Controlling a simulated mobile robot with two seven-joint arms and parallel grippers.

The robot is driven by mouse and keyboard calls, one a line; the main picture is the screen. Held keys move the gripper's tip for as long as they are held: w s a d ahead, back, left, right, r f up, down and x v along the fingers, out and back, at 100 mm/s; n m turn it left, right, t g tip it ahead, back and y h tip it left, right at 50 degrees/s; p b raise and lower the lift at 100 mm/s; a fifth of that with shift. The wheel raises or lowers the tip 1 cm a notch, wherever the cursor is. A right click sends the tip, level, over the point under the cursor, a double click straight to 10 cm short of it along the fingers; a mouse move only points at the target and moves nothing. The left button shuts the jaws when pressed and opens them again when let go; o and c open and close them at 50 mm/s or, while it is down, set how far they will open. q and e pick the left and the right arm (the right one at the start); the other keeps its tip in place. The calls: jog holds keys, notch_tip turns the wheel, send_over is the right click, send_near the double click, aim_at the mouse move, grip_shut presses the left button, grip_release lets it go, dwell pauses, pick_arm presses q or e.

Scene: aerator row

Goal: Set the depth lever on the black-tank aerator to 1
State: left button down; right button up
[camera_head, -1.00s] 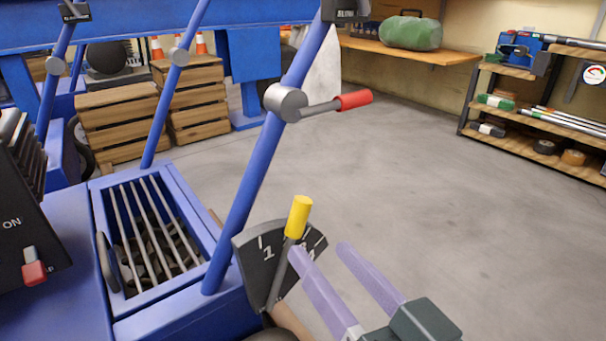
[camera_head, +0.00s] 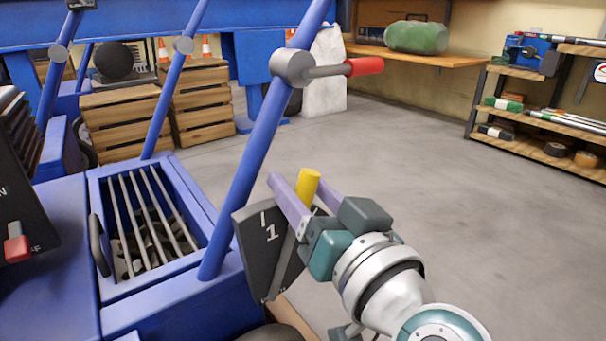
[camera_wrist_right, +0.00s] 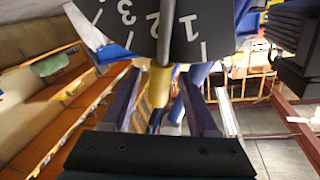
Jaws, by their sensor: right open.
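The depth lever has a yellow grip (camera_head: 308,186) on a grey rod, in front of a dark numbered plate (camera_head: 262,245) low on the blue machine. In the right wrist view the rod crosses the plate (camera_wrist_right: 198,22) between the 2 and the 1. My right gripper (camera_head: 308,196) is open, with its purple fingers on either side of the yellow grip. The wrist view shows the yellow grip (camera_wrist_right: 159,86) between the two fingers; whether either touches it I cannot tell. No black tank can be made out. My left gripper is not in view.
A red-tipped handle (camera_head: 364,66) sticks out from the blue post above. A barred blue box (camera_head: 145,220) and a red switch (camera_head: 17,248) are at left. Wooden crates (camera_head: 200,105) stand behind. The grey floor (camera_head: 420,180) to the right is clear.

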jog(key=shift+w, duration=0.1)
grip_shut()
dwell(1.2)
